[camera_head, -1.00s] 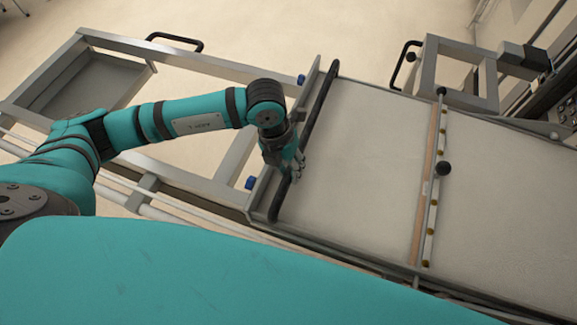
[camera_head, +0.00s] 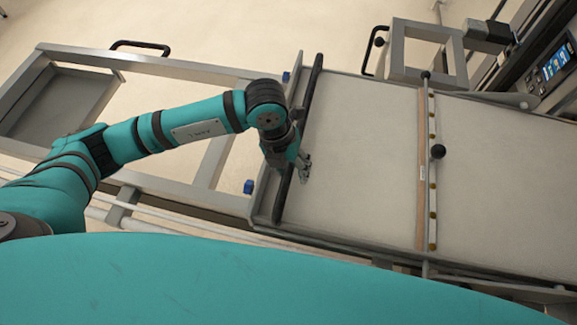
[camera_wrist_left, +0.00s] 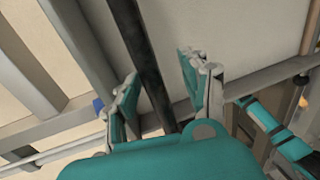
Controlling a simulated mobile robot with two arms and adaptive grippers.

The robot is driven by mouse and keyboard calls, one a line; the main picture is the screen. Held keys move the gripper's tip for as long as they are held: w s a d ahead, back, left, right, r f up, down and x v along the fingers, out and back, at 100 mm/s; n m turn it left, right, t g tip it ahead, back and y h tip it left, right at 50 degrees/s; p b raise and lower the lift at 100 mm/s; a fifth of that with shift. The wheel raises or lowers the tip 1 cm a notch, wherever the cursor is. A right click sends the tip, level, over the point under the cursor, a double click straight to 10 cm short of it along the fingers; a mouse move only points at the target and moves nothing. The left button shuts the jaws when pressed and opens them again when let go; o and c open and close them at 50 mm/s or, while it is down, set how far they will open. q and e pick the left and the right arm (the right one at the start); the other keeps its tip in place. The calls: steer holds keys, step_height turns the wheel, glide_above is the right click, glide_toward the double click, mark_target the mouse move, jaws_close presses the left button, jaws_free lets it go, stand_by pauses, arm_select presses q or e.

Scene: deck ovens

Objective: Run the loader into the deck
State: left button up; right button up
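The loader (camera_head: 355,150) is a long pale flat bed in a grey metal frame, running from the centre to the right edge in the head view. A black bar handle (camera_head: 299,130) crosses its left end. My left gripper (camera_head: 303,168) is at this handle, pointing down. In the left wrist view the dark handle (camera_wrist_left: 146,60) runs between the two parted fingers of the left gripper (camera_wrist_left: 158,85), with gaps on both sides. The deck opening cannot be made out.
A cross strip with a black knob (camera_head: 438,151) spans the bed. An oven control panel (camera_head: 556,62) stands at upper right, near a grey frame with a black handle (camera_head: 375,50). Open frame with a grey tray (camera_head: 60,105) lies left. Pale floor (camera_head: 250,25) is clear behind.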

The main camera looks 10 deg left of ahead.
arm_select(q)
steer(key=shift+a, duration=0.2)
steer(key=shift+r, duration=0.15)
steer(key=v, duration=1.1)
steer(key=shift+r, duration=0.3)
steer(key=shift+f, duration=0.1)
